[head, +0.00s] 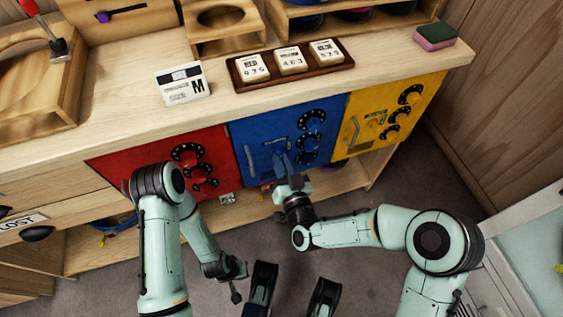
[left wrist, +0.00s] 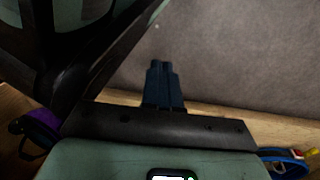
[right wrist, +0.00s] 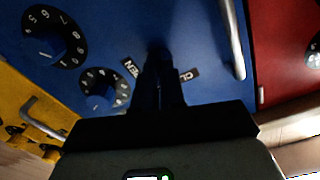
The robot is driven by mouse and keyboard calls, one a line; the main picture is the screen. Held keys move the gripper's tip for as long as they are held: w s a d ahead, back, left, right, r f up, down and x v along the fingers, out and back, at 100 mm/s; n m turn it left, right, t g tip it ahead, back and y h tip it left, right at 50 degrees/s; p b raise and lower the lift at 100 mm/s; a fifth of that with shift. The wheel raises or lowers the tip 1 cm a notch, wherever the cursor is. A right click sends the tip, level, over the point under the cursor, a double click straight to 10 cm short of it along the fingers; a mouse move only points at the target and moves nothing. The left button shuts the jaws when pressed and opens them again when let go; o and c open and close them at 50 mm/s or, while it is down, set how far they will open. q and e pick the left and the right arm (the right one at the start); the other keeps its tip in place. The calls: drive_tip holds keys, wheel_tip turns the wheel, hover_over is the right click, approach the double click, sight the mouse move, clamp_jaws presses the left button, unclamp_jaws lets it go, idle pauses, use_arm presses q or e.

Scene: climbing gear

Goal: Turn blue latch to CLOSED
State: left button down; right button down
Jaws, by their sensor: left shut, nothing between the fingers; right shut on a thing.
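The blue door (head: 243,130) is in the middle of the cabinet front, with dials and a handle. My right gripper (head: 283,163) reaches its lower middle in the head view. In the right wrist view, the right fingers (right wrist: 160,80) are shut on the blue latch (right wrist: 158,52), which is dark and mostly hidden by them. A partly covered label ending in "EN" (right wrist: 130,68) lies left of the fingers and one starting "CL" (right wrist: 189,74) right of them. The latch's exact angle cannot be told. My left gripper (left wrist: 163,84) is shut and empty over the floor, away from the door.
A red door (head: 135,165) is left of the blue one and a yellow door (head: 405,95) right. A metal handle (right wrist: 233,40) stands out near the right fingers. The worktop above holds a card (head: 183,84), a number tray (head: 290,68) and a sponge (head: 435,37).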

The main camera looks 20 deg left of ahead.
use_arm(q)
drive_tip(key=shift+s+a+f, duration=0.1)
drive_tip(key=shift+s+f, duration=0.25)
drive_tip(key=shift+s, duration=0.2)
use_arm(e)
drive_tip(key=shift+n, duration=1.9)
drive_tip(key=c, duration=1.2)
unclamp_jaws()
